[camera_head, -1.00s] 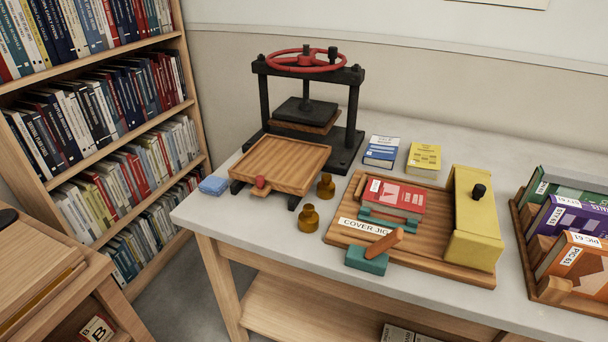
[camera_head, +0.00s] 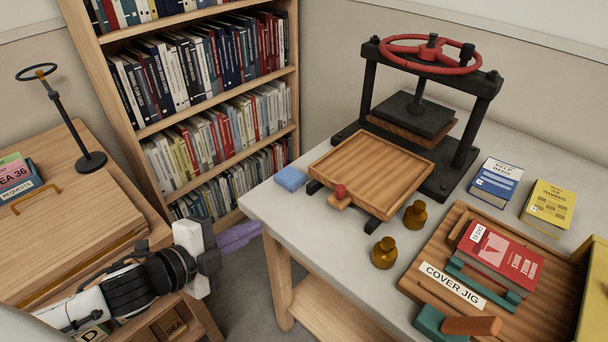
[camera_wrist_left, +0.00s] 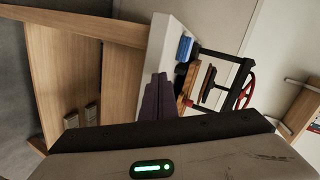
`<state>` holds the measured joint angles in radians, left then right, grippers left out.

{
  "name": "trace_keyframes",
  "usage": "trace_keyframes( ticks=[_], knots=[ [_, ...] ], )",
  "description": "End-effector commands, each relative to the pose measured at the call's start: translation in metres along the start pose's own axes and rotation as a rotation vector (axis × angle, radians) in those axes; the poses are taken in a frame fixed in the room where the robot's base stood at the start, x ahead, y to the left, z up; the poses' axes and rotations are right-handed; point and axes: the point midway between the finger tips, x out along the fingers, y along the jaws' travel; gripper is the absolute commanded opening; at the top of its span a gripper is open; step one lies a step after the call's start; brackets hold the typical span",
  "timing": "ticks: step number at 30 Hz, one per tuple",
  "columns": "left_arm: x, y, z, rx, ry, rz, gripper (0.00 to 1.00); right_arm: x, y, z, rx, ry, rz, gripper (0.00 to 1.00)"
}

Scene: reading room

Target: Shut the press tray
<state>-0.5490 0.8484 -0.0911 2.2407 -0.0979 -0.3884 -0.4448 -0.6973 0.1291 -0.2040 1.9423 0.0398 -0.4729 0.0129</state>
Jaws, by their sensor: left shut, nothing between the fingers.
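The press tray (camera_head: 372,172) is a shallow wooden tray with a red knob (camera_head: 340,190) at its front. It sits pulled out on dark rails in front of the black press (camera_head: 440,183), which has a red wheel on top. My left gripper (camera_head: 240,237), with purple fingers, is shut and empty, left of the table and apart from the tray. In the left wrist view the purple fingers (camera_wrist_left: 158,97) point toward the table, with the press (camera_wrist_left: 212,80) beyond them, turned sideways. My right gripper is not in view.
A blue pad (camera_head: 291,179) lies left of the tray. Two amber bottles (camera_head: 384,253) (camera_head: 415,214) stand at its right. The cover jig (camera_head: 440,283) holds a red book. A bookshelf (camera_head: 215,108) stands behind my left arm, and a wooden desk (camera_head: 75,220) is at the left.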

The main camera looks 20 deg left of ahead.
Motion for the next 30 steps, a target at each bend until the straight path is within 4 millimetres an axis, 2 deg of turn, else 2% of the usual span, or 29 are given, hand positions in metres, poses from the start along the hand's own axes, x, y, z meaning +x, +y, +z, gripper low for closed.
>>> trace_keyframes(
  ticks=[1, 3, 7, 11, 17, 30],
  knots=[
    [-0.002, -0.021, -0.007, 0.107, 0.029, -0.018, 0.0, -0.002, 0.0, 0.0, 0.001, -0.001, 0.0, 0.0],
    [-0.005, -0.04, -0.016, 0.221, 0.057, -0.04, 0.0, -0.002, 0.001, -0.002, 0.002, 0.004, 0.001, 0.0],
    [-0.007, -0.059, -0.026, 0.336, 0.087, -0.064, 0.0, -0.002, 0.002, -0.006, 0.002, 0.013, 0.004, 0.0],
    [-0.003, -0.062, -0.028, 0.361, 0.092, -0.07, 0.0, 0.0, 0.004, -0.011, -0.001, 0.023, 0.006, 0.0],
    [0.015, -0.064, -0.03, 0.357, 0.091, -0.072, 0.0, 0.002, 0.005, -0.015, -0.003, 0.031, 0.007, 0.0],
    [0.076, -0.067, -0.036, 0.351, 0.091, -0.071, 0.0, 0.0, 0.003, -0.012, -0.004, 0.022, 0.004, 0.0]
  ],
)
